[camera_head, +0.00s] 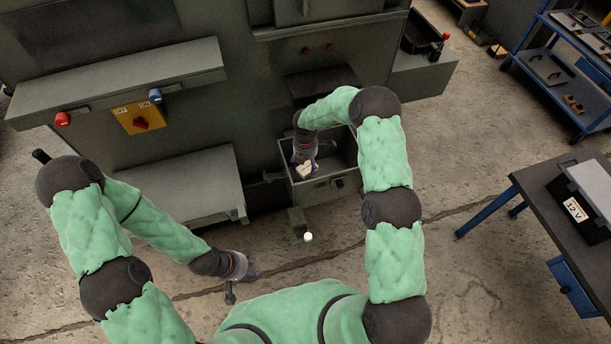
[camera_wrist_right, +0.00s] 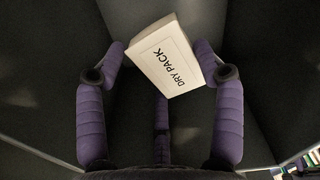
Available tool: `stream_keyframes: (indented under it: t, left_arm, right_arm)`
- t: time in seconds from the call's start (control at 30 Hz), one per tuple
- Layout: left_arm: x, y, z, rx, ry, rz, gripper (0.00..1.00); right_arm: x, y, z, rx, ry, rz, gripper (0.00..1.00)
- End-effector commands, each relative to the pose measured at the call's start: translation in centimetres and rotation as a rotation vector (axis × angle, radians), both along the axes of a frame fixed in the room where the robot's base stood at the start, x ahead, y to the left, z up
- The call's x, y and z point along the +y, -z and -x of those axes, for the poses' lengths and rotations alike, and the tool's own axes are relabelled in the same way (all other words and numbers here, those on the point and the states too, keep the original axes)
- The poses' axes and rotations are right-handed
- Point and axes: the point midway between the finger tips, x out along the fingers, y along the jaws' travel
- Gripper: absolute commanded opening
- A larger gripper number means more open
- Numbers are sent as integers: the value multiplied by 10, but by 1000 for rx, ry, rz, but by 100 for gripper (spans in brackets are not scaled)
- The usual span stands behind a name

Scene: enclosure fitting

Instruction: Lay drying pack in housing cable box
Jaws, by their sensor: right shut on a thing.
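The drying pack is a pale flat block. In the right wrist view the drying pack (camera_wrist_right: 165,62) shows the label "DRY PACK" and sits tilted between the purple fingers of my right gripper (camera_wrist_right: 162,68), which is shut on it. In the head view my right gripper (camera_head: 304,160) hangs over the left part of the open grey cable box (camera_head: 328,187), with the pack (camera_head: 303,170) at its fingertips. Whether the pack touches the box floor cannot be told. My left gripper (camera_head: 243,270) is low at the lower left, away from the box; its fingers are too small to judge.
The box adjoins the large grey machine housing (camera_head: 240,120). A grey ledge (camera_head: 185,185) is left of it, and an orange switch plate (camera_head: 138,117) is above that. A table with a "12 V" case (camera_head: 575,210) and a blue shelf cart (camera_head: 550,75) stand at right.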

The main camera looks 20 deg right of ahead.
Motion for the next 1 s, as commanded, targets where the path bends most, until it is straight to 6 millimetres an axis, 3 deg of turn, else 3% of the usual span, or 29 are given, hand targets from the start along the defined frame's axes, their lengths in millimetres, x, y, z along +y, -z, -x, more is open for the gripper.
stream_keyframes:
  t: [0.1, 0.37, 0.6, 1.0]
  left_arm:
    - [0, 7, 0, 0, 0, 0, 40]
    - [0, 12, 0, 0, 0, 0, 40]
    - [0, 24, 0, 0, 0, 0, 40]
    - [0, 26, 0, 0, 0, 0, 40]
  right_arm:
    - [0, 19, 0, 0, 0, 0, 30]
    - [0, 35, 0, -1, 1, 1, 30]
    - [0, 68, 0, -1, 1, 1, 30]
    - [0, 73, 0, -2, 1, 0, 30]
